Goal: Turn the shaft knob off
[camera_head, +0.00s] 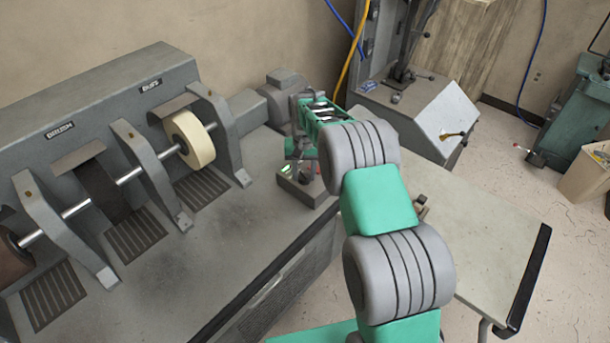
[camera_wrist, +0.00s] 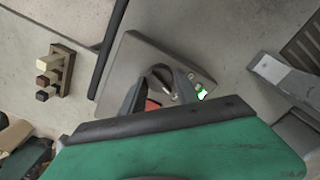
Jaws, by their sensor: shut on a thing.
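A grey control plate (camera_wrist: 126,62) fills the middle of the wrist view. The dark round shaft knob (camera_wrist: 161,74) sits on it, between the two fingertips of my gripper (camera_wrist: 160,80). The fingers appear shut on the knob from both sides. A red part (camera_wrist: 152,104) shows between the fingers, and a green lit part (camera_wrist: 202,92) is just right of them. In the head view my gripper (camera_head: 303,168) is down at the grey control box (camera_head: 304,190) at the bench's right end. The knob is hidden there, and its exact angle is hard to tell.
A grey bench machine with a shaft (camera_head: 130,175) and a cream wheel (camera_head: 190,139) stands left of my arm. A motor housing (camera_head: 287,97) is behind the gripper. A block with several small levers (camera_wrist: 54,74) lies left of the plate. A tan table (camera_head: 485,230) is at right.

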